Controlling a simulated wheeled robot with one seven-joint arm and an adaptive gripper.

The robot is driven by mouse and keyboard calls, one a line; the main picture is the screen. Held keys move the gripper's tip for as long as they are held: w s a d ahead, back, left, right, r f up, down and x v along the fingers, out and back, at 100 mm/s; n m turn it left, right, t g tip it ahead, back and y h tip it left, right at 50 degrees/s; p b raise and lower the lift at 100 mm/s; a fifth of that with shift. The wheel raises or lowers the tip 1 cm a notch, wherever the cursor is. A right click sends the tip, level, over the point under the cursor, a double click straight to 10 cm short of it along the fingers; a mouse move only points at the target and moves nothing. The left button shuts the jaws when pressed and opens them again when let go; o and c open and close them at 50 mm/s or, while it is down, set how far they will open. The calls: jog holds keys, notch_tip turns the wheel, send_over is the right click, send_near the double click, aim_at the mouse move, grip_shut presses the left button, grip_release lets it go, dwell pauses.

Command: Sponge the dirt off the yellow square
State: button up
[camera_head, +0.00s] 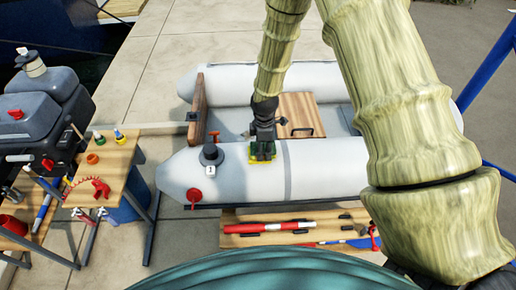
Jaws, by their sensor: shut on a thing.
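My gripper (263,139) points down at the near tube of a grey inflatable dinghy (330,165). It is shut on a small green sponge (262,149), which is at the tube's upper surface. Yellow shows around the sponge's lower edge, and I take it for the yellow square (262,159) on the tube. The sponge and gripper cover most of that square, so I cannot see how much dirt is on it. Whether the sponge presses on the square or hovers just above it is too small to tell.
A wooden hatch board (300,113) lies inside the dinghy. An outboard motor (40,115) and small wooden tables are at left. A bench (290,238) with a red tube is in front.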

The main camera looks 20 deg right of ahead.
jog(key=shift+s+d, duration=0.15)
jog(key=shift+d, duration=0.3)
jog(key=shift+s+d+r+p, duration=0.1)
jog(key=shift+d+r+p, duration=0.3)
jog(key=shift+r, duration=0.2)
jog(key=shift+d+r+p, duration=0.25)
jog(key=shift+r+p, duration=0.1)
jog(key=shift+r, duration=0.2)
jog(key=shift+a+r+p, duration=0.15)
jog(key=shift+r+p, duration=0.4)
jog(key=shift+r, duration=0.1)
jog(key=shift+r+p, duration=1.5)
jog(key=shift+r, duration=0.65)
